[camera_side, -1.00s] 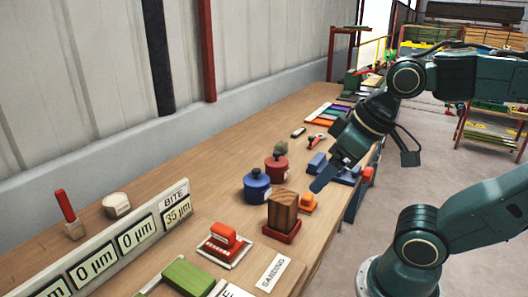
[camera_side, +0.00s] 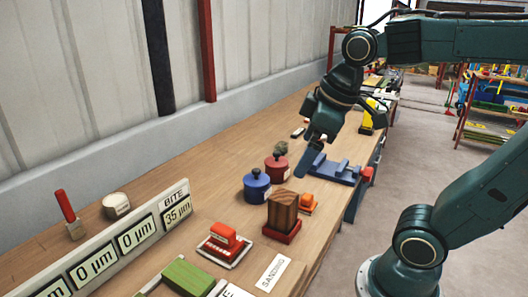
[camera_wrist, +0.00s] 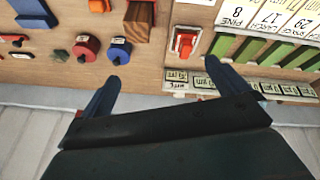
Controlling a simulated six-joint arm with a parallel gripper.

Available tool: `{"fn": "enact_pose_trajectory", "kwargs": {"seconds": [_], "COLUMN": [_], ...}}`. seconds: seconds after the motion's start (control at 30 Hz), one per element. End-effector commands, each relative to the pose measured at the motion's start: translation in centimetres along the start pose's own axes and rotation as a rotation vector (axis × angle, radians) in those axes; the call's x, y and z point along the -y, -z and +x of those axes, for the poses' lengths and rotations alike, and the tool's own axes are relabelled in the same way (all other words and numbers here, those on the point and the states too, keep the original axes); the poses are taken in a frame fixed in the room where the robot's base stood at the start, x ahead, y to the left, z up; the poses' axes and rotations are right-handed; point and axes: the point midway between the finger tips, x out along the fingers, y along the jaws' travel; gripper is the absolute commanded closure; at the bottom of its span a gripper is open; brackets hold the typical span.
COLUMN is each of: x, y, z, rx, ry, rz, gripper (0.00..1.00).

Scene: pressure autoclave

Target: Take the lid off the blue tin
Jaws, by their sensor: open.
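The blue tin (camera_side: 257,190) stands upright on the bench. Its blue lid (camera_side: 256,175) with a dark knob sits on top. In the wrist view the blue tin (camera_wrist: 119,52) is seen from above, beyond the tip of the left-hand finger. My gripper (camera_side: 302,174) is above the bench, to the right of the blue tin and apart from it. In the wrist view my gripper (camera_wrist: 160,72) is open, with nothing between its fingers.
A red lidded tin (camera_side: 277,167) stands close behind the blue one. A wooden block (camera_side: 282,210) on a red base stands close on its right front. A blue vise-like tool (camera_side: 338,170) lies further right.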

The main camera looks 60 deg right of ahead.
Motion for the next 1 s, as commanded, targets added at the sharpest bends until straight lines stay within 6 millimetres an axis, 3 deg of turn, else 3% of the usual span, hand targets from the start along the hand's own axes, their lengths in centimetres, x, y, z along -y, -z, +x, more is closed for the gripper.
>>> {"fn": "enact_pose_trajectory", "kwargs": {"seconds": [0.47, 1.0], "x": [-6.8, -15.8], "y": [7.1, 11.7], "z": [3.1, 10.9], "rx": [0.144, 0.23], "ry": [0.067, 0.248], "rz": [-0.475, -1.004], "gripper": [0.0, 0.0]}}
